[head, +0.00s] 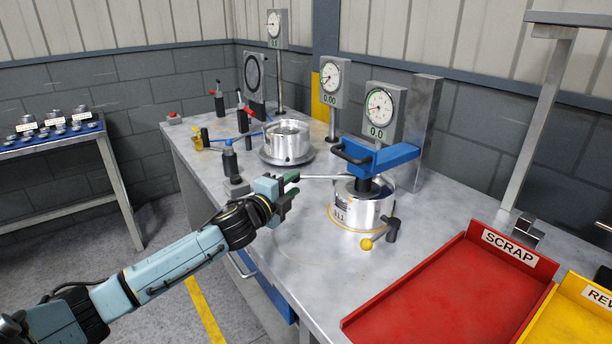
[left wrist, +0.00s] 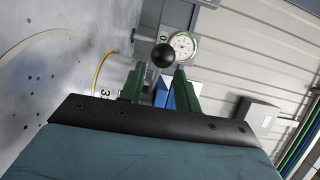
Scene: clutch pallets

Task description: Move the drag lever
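The likely drag lever (head: 322,177) is a thin silver rod. It reaches left from the silver clutch drum (head: 360,209), which stands under a blue arm with a black handle (head: 354,152). In the left wrist view a black ball knob (left wrist: 163,56) shows at the fingertips, seemingly the lever's end. My left gripper (head: 289,188) is at the lever's left end. In the left wrist view its green fingers (left wrist: 160,78) are apart, with the knob in line with the gap, at or just past the tips. I cannot tell whether they touch it. My right gripper is out of view.
A dial gauge (head: 381,106) stands behind the drum, and a yellow-knobbed lever (head: 367,244) at its front. A second silver drum (head: 288,142) is farther back. A red SCRAP tray (head: 450,295) and a yellow tray (head: 575,315) lie at right.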

